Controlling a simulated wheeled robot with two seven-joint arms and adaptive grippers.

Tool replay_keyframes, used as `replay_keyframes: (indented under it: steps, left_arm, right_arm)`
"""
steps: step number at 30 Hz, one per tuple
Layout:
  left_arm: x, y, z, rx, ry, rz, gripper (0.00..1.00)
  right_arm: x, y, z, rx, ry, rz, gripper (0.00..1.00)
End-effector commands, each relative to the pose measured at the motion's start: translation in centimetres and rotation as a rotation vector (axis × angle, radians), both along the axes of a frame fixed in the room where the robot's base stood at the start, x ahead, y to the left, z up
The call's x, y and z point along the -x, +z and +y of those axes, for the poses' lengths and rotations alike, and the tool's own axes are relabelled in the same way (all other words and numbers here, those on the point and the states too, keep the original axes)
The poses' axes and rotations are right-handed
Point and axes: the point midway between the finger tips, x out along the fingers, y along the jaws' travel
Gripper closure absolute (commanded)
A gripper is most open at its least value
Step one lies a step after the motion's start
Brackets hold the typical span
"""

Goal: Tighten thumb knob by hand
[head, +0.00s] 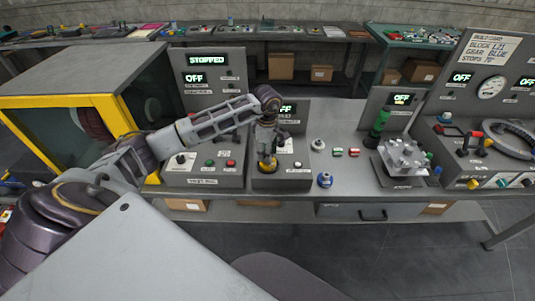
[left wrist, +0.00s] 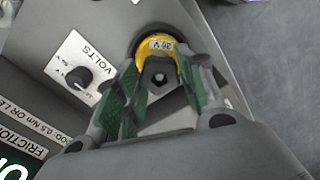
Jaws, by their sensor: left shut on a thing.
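My left gripper (head: 267,157) points down at the front of a grey bench box (head: 282,183), over a round yellow part (head: 268,168). In the left wrist view, the green-padded fingers (left wrist: 160,74) are shut on a small grey piece with a dark hole, which I take to be the thumb knob (left wrist: 160,84). The yellow ring (left wrist: 144,51), with a white label, curves around its far side. The fingers hide the knob's sides, and how far it is turned cannot be told. My right gripper is not in view.
A black dial (left wrist: 78,78) on a plate marked VOLTS sits close beside the left fingers. A blue knob (head: 325,180) and a clear-topped fixture (head: 404,157) stand to the right. A yellow-framed machine (head: 118,115) stands left.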

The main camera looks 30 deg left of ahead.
Motion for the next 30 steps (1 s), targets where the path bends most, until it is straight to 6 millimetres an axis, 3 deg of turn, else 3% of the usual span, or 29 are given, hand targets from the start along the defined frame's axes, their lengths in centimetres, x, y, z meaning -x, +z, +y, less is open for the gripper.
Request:
replay_keyframes:
  steps: [12, 22, 23, 28, 30]
  left_arm:
    - [-0.1, -0.1, 0.0, 0.000, -0.195, -0.001, 0.80]
    - [0.0, -0.1, 0.0, 0.000, -0.220, 0.001, 0.80]
    - [0.0, -0.1, 0.0, 0.000, -0.220, 0.001, 0.59]
    - [0.0, -0.1, 0.0, 0.000, -0.220, 0.001, 0.37]
    - [0.0, -0.1, 0.0, 0.000, -0.219, 0.001, 0.36]
  right_arm:
    - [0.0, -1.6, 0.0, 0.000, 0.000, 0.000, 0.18]
    - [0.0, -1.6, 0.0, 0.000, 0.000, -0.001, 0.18]
    - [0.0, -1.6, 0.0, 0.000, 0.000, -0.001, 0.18]
    - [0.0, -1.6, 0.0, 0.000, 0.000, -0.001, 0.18]
    - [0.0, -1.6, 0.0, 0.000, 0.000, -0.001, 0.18]
